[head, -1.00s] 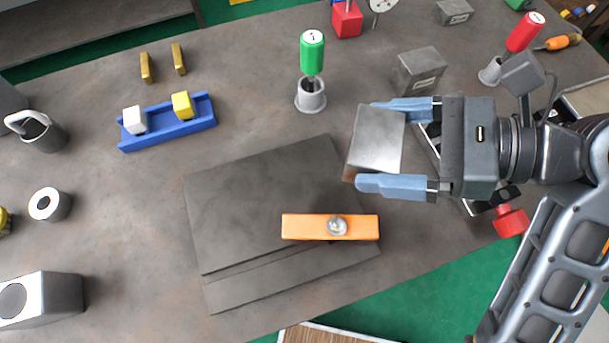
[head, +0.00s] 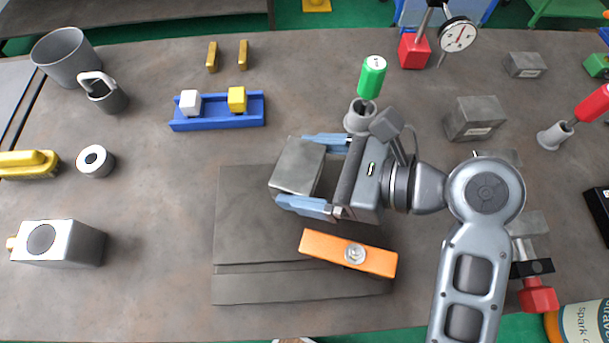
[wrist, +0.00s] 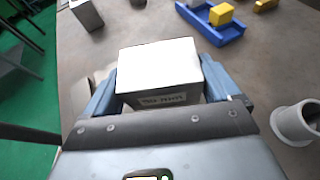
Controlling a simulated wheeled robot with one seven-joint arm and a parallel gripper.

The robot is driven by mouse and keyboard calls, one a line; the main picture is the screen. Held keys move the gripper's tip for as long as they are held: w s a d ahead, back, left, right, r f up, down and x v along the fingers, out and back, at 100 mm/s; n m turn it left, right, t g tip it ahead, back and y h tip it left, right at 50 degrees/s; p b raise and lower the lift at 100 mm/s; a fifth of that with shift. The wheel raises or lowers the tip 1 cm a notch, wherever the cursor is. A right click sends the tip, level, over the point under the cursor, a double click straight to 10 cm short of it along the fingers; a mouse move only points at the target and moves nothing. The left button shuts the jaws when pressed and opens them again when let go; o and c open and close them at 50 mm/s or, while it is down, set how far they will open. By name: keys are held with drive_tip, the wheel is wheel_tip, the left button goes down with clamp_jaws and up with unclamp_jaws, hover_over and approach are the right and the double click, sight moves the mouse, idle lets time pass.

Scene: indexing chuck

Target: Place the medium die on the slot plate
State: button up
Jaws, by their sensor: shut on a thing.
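My gripper (head: 312,174) is shut on a grey metal block, the die (head: 298,165), with its two blue fingers on opposite sides. In the wrist view the die (wrist: 160,75) has a bright top and a label on its near face, too blurred to read. The dark flat slot plate (head: 240,235) lies on the table, with a groove across its front part. The die is over the plate's back right area. I cannot tell how high it is above it. An orange bar (head: 325,246) with a round metal knob lies across the plate's right side, in front of my gripper.
Another grey block (head: 474,120) stands to the right. A green-handled tool in a grey holder (head: 360,116) stands just behind my gripper. A blue rack (head: 218,118) with a white and a yellow cube is behind the plate.

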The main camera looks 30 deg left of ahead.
sight(307, 182)
drive_tip(key=shift+w+a+f, duration=0.1)
drive_tip(key=shift+a+f, duration=0.15)
drive_tip(key=shift+a, duration=0.2)
drive_tip(key=shift+f, duration=1.95)
drive_tip(key=o, duration=1.6)
drive_tip(key=shift+f, duration=0.2)
drive_tip(key=shift+c, duration=0.2)
drive_tip(key=shift+d+r, duration=0.2)
drive_tip(key=v, duration=1.1)
drive_tip(key=shift+d+r, duration=0.2)
drive_tip(key=shift+d, duration=0.05)
